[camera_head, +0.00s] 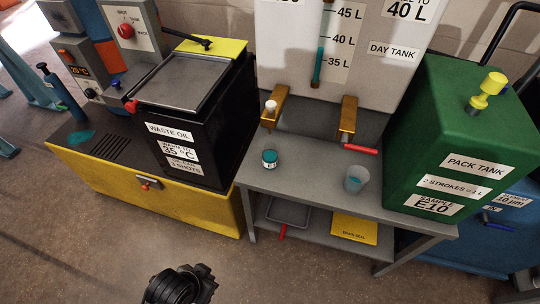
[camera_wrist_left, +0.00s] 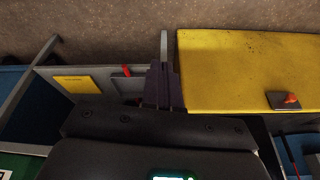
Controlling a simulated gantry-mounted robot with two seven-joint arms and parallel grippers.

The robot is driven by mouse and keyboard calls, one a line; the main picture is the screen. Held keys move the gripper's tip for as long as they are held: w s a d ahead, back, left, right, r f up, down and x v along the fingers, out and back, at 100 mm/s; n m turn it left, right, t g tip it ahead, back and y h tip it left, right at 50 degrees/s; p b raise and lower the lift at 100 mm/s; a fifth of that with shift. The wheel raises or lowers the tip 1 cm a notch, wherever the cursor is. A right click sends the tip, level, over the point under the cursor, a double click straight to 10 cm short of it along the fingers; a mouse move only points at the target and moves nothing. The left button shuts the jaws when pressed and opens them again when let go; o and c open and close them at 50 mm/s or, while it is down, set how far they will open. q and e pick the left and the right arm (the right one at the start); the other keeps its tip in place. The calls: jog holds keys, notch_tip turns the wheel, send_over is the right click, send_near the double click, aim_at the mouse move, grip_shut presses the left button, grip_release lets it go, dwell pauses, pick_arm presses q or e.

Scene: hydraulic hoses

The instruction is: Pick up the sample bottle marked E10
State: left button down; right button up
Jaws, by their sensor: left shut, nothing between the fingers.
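The words SAMPLE E10 show on a sign on the green pack tank (camera_head: 425,150). My left gripper (camera_head: 180,287) is at the bottom edge of the head view, over the floor and well apart from the jar. In the left wrist view its dark fingers (camera_wrist_left: 163,88) are together with nothing between them. My right gripper is out of view.
The grey table (camera_head: 310,185) has a lower shelf with a tray (camera_head: 288,212) and a yellow booklet (camera_head: 354,229). Two brass brackets stand above the tabletop. The black waste oil bin (camera_head: 205,130) rises left of the table on a yellow base (camera_head: 110,180). Floor in front is clear.

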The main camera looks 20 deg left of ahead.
pick_arm(q)
jog(key=c, duration=1.8)
grip_release()
jog(key=o, duration=1.4)
jog(key=shift+f, duration=0.1)
